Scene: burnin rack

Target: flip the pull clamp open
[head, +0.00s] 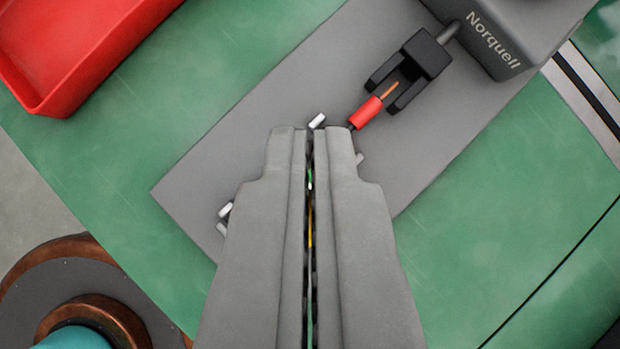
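My gripper (309,132) reaches up from the bottom middle of the head view. Its two grey fingers lie side by side with only a thin slit between them, and I see nothing clearly held. Just beyond the right fingertip is a red grip (366,113) with a dark lower end and a thin orange rod. The rod runs up between the prongs of a black fork (413,68), which seems to be part of the pull clamp. The red grip's lower end is close to the fingertip; I cannot tell whether they touch. My fingers hide what lies beneath them.
The grey plate (240,130) lies on a green surface (490,220). A grey box marked Norquell (520,35) stands at the top right. Small silver pins (317,121) show around my fingers. A red bin (75,50) is at the top left, and a brown-rimmed round object (85,285) is at the lower left.

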